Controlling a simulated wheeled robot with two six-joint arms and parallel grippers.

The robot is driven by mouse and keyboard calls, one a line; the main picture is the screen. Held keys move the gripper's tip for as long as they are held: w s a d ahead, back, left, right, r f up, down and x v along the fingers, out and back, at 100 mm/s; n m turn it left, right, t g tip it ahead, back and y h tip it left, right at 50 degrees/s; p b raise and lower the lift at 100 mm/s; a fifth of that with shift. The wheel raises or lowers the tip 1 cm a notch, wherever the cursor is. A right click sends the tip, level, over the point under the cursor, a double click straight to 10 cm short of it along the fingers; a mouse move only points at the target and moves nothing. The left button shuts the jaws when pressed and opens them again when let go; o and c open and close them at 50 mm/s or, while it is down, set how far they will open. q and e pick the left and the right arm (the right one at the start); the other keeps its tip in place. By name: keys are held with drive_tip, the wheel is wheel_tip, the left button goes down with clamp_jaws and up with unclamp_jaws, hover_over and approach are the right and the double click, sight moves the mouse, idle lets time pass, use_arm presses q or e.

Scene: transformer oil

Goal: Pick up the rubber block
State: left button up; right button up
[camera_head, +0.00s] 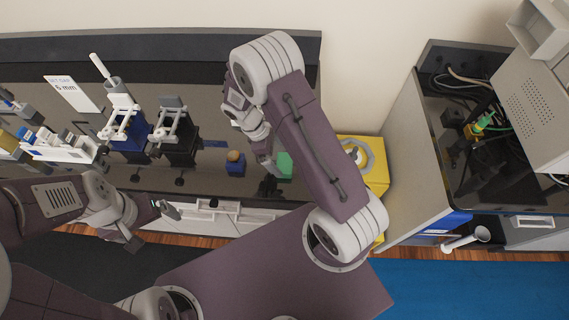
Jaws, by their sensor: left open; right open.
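A small green block (285,165) sits on the dark bench top, partly hidden behind my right arm. I cannot tell for sure which of these is the rubber block. My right gripper (262,150) points down between the two blocks, above the bench; its fingers are partly hidden and it holds nothing visible. My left gripper (152,225) is open and empty near the bench's front edge, left of and in front of the blocks.
Blue and black test devices (179,140) stand left on the dark bench (215,85), near a "6 mm" sign (72,93). A yellow container (373,165) stands right of my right arm. A grey cabinet (408,165) and a side bench with cables are further right. The bench's back middle is clear.

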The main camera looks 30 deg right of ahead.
sight(285, 162)
drive_tip(key=p+x, duration=0.1)
drive_tip(key=x, duration=0.3)
drive_tip(key=shift+s+d+f, duration=0.15)
drive_tip(key=shift+d+f, duration=0.2)
drive_tip(key=shift+f, duration=0.2)
drive_tip(key=c, duration=1.4)
drive_tip(key=shift+c, duration=0.2)
wheel_tip(285, 162, up, 4)
drive_tip(key=shift+r+b, duration=0.15)
drive_tip(key=shift+b, duration=0.2)
drive_tip(key=s+d+r+b, duration=0.1)
drive_tip(key=s+d+r, duration=0.1)
drive_tip(key=s+r, duration=0.4)
drive_tip(key=s, duration=0.5)
drive_tip(key=shift+s+d+r, duration=0.2)
drive_tip(key=shift+d+r, duration=0.05)
drive_tip(key=shift+r, duration=0.15)
